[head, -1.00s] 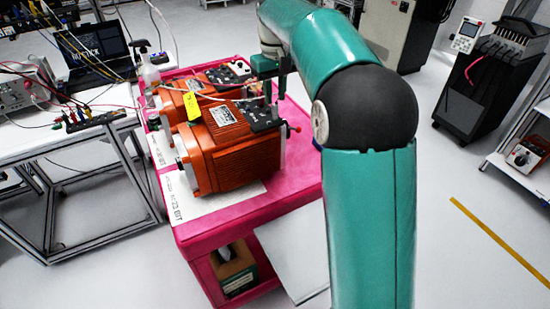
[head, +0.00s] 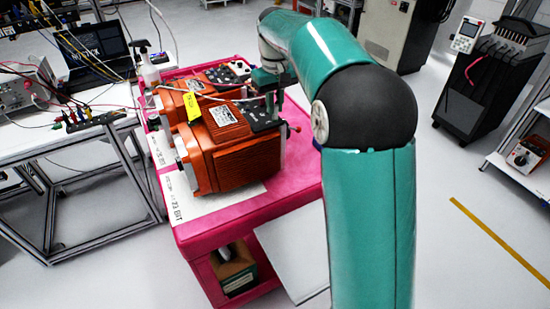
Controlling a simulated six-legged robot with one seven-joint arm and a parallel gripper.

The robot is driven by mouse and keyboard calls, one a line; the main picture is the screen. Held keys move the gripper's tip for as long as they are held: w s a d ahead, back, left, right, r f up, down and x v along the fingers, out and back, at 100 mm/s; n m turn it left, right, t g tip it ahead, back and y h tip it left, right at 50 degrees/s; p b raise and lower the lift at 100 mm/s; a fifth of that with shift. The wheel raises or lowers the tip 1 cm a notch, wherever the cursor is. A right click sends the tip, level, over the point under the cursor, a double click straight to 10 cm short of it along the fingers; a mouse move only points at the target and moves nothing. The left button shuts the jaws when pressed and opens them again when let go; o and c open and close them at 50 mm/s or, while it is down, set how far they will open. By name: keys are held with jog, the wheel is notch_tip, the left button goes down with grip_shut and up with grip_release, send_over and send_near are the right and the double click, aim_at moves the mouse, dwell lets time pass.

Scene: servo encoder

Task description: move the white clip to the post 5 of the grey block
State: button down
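My gripper (head: 275,101) is small in the head view, at the end of my teal arm. It points down at the dark terminal area (head: 256,114) on top of the front orange servo motor (head: 232,150). Its fingertips are close to this area; I cannot tell whether they touch it. Whether the fingers are open or shut is too small to see. A pale cable (head: 233,99) runs across the motor top to near the fingers. I cannot make out the white clip, the grey block or its posts at this size.
The motors stand on a pink cart (head: 290,190), with a second orange motor (head: 180,104) behind. A workbench (head: 50,135) with a laptop is at left. Open floor (head: 470,190) lies at right.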

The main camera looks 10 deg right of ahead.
jog(key=shift+r, duration=0.1)
dwell(0.5)
jog(key=shift+r, duration=2.45)
